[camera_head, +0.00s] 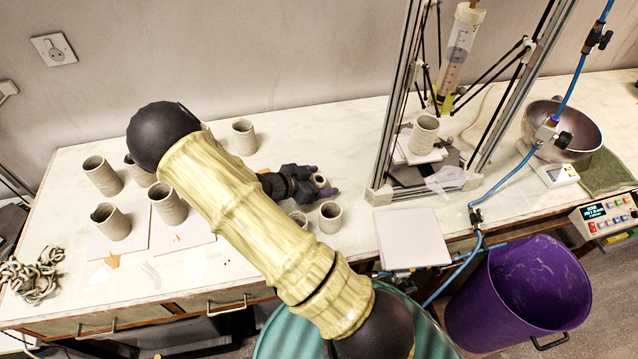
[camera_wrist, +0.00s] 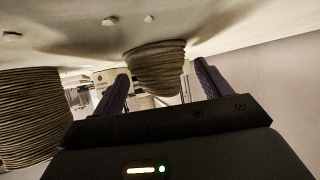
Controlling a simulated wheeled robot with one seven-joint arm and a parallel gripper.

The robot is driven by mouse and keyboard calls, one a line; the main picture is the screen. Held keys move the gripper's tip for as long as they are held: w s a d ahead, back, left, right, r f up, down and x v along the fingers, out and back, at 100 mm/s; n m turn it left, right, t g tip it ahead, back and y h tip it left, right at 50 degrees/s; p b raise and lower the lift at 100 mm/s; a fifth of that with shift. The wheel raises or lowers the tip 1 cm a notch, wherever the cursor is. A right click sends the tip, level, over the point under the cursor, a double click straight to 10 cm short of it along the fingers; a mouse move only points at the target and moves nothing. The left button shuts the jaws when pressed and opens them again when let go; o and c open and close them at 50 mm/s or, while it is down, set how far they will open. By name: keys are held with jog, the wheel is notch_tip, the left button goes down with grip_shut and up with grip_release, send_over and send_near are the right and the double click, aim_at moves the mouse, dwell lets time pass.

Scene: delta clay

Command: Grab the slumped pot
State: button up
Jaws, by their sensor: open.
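A small grey ridged clay pot (camera_head: 319,180) stands on the table between the fingertips of my gripper (camera_head: 322,181). In the wrist view this pot (camera_wrist: 155,66) has a bulging, uneven body that narrows to one end, so it looks like the slumped one. The wrist picture appears upside down, with the table at the top. My gripper (camera_wrist: 160,88) is open, with one dark finger on each side of the pot. I see no clear contact. In the head view the fingers and hand hide part of the pot.
A large ridged pot (camera_wrist: 30,115) is near in the wrist view. Several taller pots (camera_head: 102,176) stand at left. The clay printer frame (camera_head: 390,110) rises at right, holding a pot (camera_head: 424,136).

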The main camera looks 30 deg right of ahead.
aim_at(319, 177)
jog(key=c, duration=1.1)
jog(key=shift+r, duration=0.1)
notch_tip(319, 177, up, 10)
jog(key=shift+f, duration=0.1)
dwell(0.4)
